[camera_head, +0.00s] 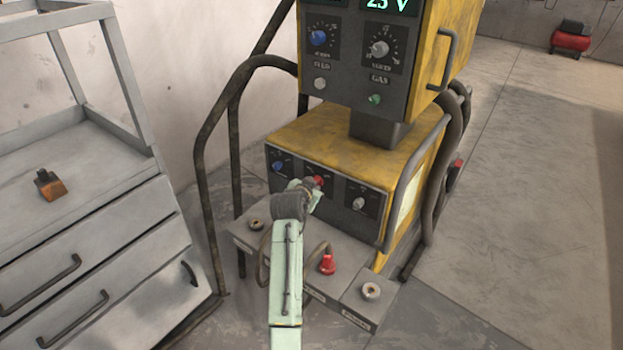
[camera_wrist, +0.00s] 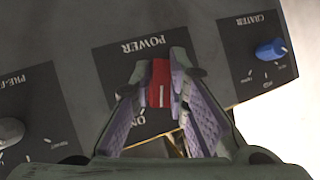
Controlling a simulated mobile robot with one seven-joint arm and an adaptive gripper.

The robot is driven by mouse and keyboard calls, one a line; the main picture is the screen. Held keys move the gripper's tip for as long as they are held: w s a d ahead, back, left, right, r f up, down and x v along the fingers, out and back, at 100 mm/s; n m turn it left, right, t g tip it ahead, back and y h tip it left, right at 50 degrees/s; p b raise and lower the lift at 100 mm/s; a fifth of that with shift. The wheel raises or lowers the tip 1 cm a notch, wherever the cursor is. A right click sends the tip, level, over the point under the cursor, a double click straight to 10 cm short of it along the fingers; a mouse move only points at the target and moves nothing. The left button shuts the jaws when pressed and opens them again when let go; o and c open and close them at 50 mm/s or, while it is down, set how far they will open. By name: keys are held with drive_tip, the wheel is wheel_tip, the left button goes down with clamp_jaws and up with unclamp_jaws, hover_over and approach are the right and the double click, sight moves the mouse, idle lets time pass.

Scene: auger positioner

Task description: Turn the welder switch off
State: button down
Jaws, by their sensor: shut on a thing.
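The welder (camera_head: 345,145) is a yellow box with a dark lower front panel. Its red power switch (camera_head: 318,181) sits in the middle of that panel, partly hidden by my arm in the head view. In the wrist view the red switch (camera_wrist: 160,83), with a white line on it, is between my fingertips under an upside-down POWER label. The label's ON mark shows near the switch. My gripper (camera_wrist: 160,82) is shut on the switch, one finger on each side. The OFF mark cannot be seen.
A blue CRATER knob (camera_wrist: 270,49) and a grey knob (camera_wrist: 10,131) flank the switch. A handle bar (camera_head: 404,180) stands at the welder's right edge. A red plug (camera_head: 327,264) is below. A grey drawer cabinet (camera_head: 95,245) with an orange block (camera_head: 50,186) stands left.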

drive_tip(key=n+g+h+p, duration=0.1)
drive_tip(key=n+h, duration=0.1)
drive_tip(key=n+g+h+p, duration=0.1)
drive_tip(key=n+g+h, duration=0.1)
drive_tip(key=r+n+g+h+p, duration=0.1)
drive_tip(key=n+h, duration=0.1)
drive_tip(key=shift+w+d+g+h, duration=0.1)
drive_tip(key=shift+w+g+h, duration=0.15)
drive_tip(key=shift+g+h, duration=0.15)
idle(0.4)
drive_tip(key=shift+n, duration=0.3)
drive_tip(key=c, duration=1.7)
unclamp_jaws()
drive_tip(key=shift+o, duration=0.7)
drive_tip(key=shift+f, duration=0.1)
drive_tip(key=shift+s, duration=0.1)
